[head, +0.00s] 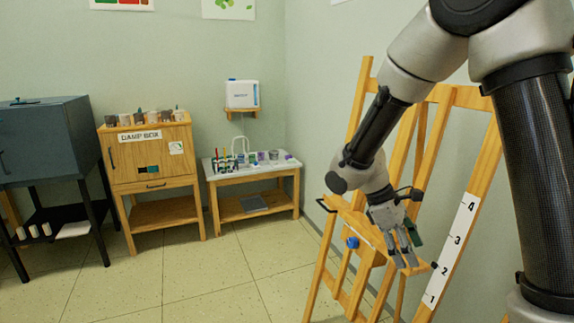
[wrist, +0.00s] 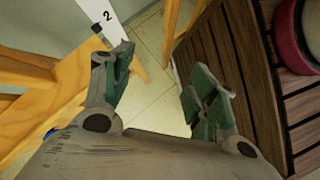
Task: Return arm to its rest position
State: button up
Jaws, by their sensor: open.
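My gripper (head: 406,257) hangs at the lower right of the head view, pointing down in front of a wooden easel (head: 360,110). In the wrist view my gripper (wrist: 158,90) has its two green-padded fingers spread apart, with only floor tiles seen between them. It holds nothing. My arm comes down from the upper right, bent at the elbow. The easel's wood (wrist: 60,100) is close to the left finger in the wrist view; I cannot tell whether they touch.
A numbered white scale (head: 453,247) runs along the easel. The wrist view shows a dark slatted wooden surface (wrist: 235,60) with a red round object (wrist: 293,40) at right. A damp box cabinet (head: 150,160), a small table (head: 252,175) and a dark cabinet (head: 40,140) stand behind. Floor (head: 215,275) is clear front left.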

jog(key=s+d+r+m+t+y, duration=0.3)
jog(key=s+d+r+m, duration=0.1)
jog(key=s+r, duration=0.3)
jog(key=s+d+r+m+t+y, duration=0.2)
jog(key=s+d+r+m+t, duration=0.2)
jog(key=s+r+m, duration=0.3)
notch_tip(320, 180, up, 3)
jog(key=shift+s+f+m+y, duration=0.15)
jog(key=shift+s+m+y, duration=0.15)
jog(key=shift+s+y, duration=0.1)
